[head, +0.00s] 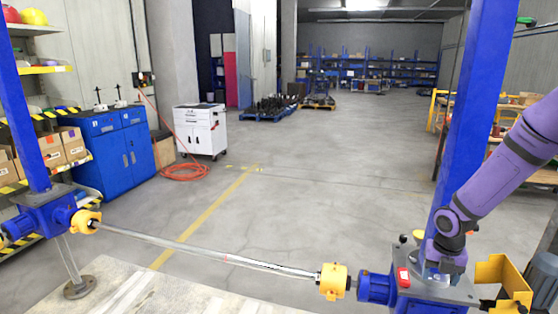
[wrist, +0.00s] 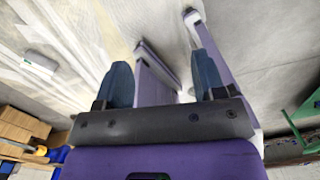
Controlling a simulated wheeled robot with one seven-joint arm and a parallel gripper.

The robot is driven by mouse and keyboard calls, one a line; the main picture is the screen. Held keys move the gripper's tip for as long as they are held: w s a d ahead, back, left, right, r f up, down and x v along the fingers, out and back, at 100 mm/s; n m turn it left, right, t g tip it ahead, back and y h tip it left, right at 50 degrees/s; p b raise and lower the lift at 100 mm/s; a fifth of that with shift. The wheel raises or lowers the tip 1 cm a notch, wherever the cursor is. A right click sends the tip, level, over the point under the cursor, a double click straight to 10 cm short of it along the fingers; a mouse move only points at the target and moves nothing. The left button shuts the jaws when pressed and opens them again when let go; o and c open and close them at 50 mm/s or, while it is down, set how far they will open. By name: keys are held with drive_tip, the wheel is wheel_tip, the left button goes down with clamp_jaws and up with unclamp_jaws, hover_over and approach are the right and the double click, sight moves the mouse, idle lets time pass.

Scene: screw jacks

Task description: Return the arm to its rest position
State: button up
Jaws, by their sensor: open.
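My purple arm comes in from the right edge of the head view and bends down beside the right blue column (head: 470,110). Its wrist end is over the right blue screw jack (head: 430,288); the fingertips cannot be made out there. In the wrist view my gripper (wrist: 163,75) shows two dark blue fingers spread wide apart, with nothing held between them. The left blue screw jack (head: 42,212) stands at the left. A long grey shaft (head: 200,251) runs between the yellow couplings, left (head: 86,221) and right (head: 333,281).
A red part (head: 404,276) sits on the right jack, close to my wrist. A yellow bracket (head: 512,280) and a grey motor (head: 546,287) are at its right. A blue cabinet (head: 112,150) and a white tool cart (head: 200,130) stand farther back. The middle floor is clear.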

drive_tip(key=s+a+r+m+t+h, duration=0.1)
drive_tip(key=s+a+r+m, duration=0.15)
drive_tip(key=r+m, duration=0.4)
drive_tip(key=s+a+r+m, duration=0.1)
drive_tip(key=s+r+m, duration=0.2)
drive_tip(key=r, duration=0.6)
drive_tip(key=s+a+r+m+t+h, duration=0.1)
drive_tip(key=s+a+r+m, duration=0.1)
drive_tip(key=r+m, duration=0.4)
drive_tip(key=s+a+r+m+t+y, duration=0.1)
drive_tip(key=s+a+r+m, duration=0.2)
drive_tip(key=s+r+m, duration=0.3)
drive_tip(key=s+a+r+m+t+y, duration=0.1)
drive_tip(key=s+a+r+m, duration=0.3)
drive_tip(key=s+m, duration=0.5)
drive_tip(key=s+r+t, duration=0.1)
drive_tip(key=s+r, duration=0.1)
drive_tip(key=s, duration=0.1)
drive_tip(key=shift+a+r+y, duration=0.2)
drive_tip(key=shift+r+y, duration=0.1)
drive_tip(key=shift+r, duration=0.1)
drive_tip(key=shift+s, duration=0.15)
